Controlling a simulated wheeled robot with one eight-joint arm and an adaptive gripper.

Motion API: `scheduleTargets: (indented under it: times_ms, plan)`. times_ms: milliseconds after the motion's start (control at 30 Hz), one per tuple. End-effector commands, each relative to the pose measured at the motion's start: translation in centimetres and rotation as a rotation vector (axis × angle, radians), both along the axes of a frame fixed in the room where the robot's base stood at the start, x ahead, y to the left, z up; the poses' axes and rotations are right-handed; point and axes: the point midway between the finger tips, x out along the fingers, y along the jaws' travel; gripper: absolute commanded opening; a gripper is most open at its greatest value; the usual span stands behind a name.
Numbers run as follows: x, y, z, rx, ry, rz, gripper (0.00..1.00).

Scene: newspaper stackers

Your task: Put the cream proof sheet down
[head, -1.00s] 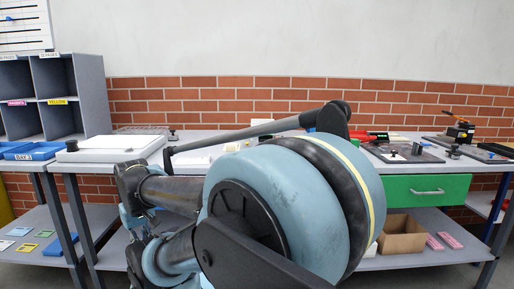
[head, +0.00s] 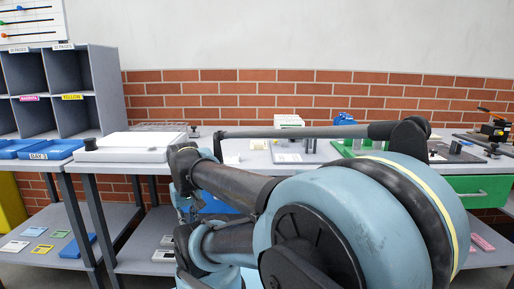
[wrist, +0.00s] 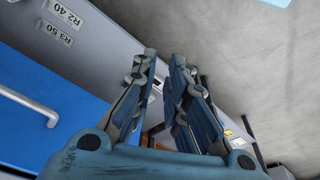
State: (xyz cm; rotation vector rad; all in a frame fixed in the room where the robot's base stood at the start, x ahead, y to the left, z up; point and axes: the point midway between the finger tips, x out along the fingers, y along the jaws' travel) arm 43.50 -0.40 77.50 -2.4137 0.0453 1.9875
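I cannot pick out the cream proof sheet for certain in either view. In the wrist view my gripper (wrist: 164,55) has its two fingers apart, with a narrow gap and nothing visible between them. A blue drawer (wrist: 62,115) with a pale handle is to the left of the fingers, below a grey edge with labels. In the head view my arm covers the middle of the scene, and I cannot make out the fingers there.
A white flat-topped unit (head: 125,147) stands on the left of the grey bench. Blue trays (head: 55,149) sit beside it, below grey pigeonholes (head: 104,75). A green drawer (head: 482,190) is at right. Small coloured cards (head: 42,249) lie on the lower shelf.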

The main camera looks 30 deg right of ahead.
Motion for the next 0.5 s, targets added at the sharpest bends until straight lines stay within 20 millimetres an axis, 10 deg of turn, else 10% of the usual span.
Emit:
scheduleTargets:
  times_ms: [500]
  plan:
    - [11.1, -9.0, 15.1, -0.042, 0.034, -0.746, 0.13]
